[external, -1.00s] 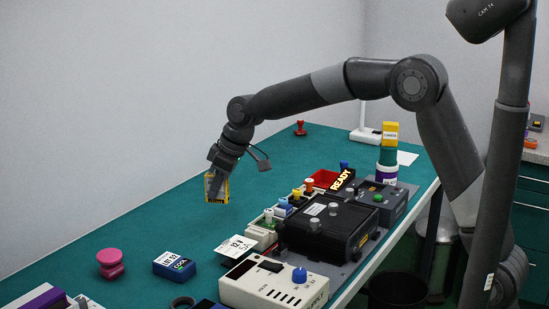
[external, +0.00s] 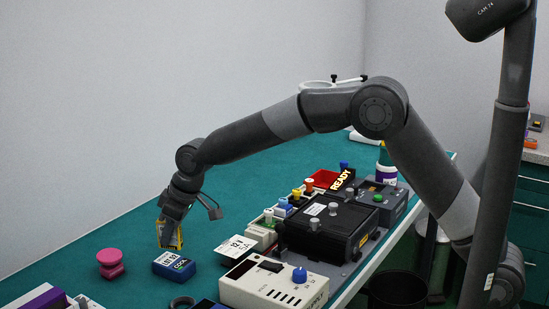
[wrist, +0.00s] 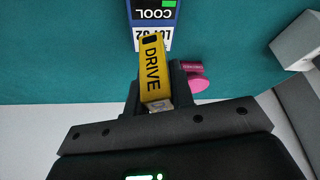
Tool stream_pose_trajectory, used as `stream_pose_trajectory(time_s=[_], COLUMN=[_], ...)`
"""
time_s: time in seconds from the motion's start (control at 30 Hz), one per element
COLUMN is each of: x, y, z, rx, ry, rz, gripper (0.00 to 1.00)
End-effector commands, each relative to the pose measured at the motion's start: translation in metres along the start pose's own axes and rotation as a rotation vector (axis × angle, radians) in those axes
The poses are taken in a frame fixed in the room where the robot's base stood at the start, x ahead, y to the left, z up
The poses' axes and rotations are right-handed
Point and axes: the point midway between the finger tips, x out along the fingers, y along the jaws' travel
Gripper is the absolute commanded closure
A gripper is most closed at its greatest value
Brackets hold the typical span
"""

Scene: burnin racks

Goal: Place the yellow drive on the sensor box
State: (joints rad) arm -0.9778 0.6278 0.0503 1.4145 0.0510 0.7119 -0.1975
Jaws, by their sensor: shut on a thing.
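The yellow drive (external: 163,238), lettered DRIVE, is held upright between the fingers of my gripper (external: 171,240). It also shows between the fingers in the wrist view (wrist: 152,72). No lettering that I can read says sensor, so I cannot tell for sure whether this is the sensor box.
A pink knobbed object (external: 111,263) stands left of the blue box. A dark ring (external: 182,302) lies in front.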

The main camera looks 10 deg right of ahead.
Motion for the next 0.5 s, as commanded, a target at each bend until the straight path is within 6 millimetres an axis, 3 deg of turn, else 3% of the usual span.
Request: stream_pose_trajectory(time_s=[0.23,0.5], x=[0.031,0.035], y=[0.0,0.0], z=[0.013,0.015], rx=[0.001,0.0], ry=[-0.003,0.0], rz=[0.0,0.0], gripper=[1.0,1.0])
